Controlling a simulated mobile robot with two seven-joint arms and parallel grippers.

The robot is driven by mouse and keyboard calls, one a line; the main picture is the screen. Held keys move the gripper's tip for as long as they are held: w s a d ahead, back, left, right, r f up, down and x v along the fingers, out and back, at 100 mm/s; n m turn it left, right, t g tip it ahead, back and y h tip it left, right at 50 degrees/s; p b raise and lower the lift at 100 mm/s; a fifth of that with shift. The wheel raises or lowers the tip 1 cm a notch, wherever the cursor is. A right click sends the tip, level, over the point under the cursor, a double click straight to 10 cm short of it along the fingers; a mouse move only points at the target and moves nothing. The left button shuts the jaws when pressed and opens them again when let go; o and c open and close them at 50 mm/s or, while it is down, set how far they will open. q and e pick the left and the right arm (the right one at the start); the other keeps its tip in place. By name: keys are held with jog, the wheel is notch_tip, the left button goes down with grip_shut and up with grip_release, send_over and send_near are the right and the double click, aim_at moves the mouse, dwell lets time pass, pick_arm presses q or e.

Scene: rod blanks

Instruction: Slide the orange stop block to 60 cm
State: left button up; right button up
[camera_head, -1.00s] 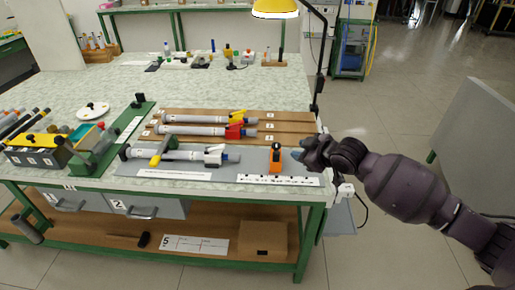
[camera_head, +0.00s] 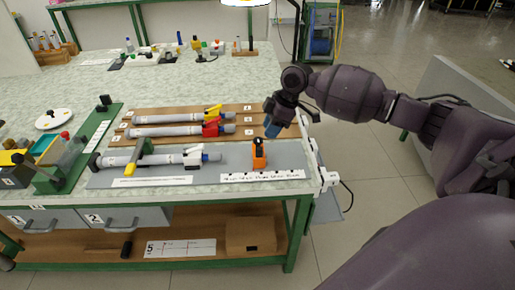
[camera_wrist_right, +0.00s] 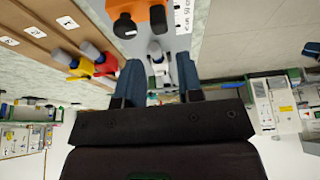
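The orange stop block (camera_head: 259,155), with a black knob, stands on the grey mat just behind a white scale strip (camera_head: 262,176) at the bench's front right. The strip's figures are too small to read in the head view. My right gripper (camera_head: 272,130) is above and slightly behind the block, apart from it, fingers pointing down. In the right wrist view its two blue fingers (camera_wrist_right: 158,62) are spread with nothing between them, and the orange block (camera_wrist_right: 157,16) shows at the top edge, beyond the fingertips.
A grey-white rod (camera_head: 150,158) lies on the mat left of the block, under a green-and-yellow clamp. Two more rods, with red (camera_head: 212,129) and yellow (camera_head: 213,112) fittings, lie on brown boards behind. A green fixture (camera_head: 75,150) stands at left.

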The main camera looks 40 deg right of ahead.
aim_at(259, 148)
jog(key=b+x, duration=0.1)
jog(key=x, duration=0.8)
jog(key=shift+w, duration=0.1)
grip_shut()
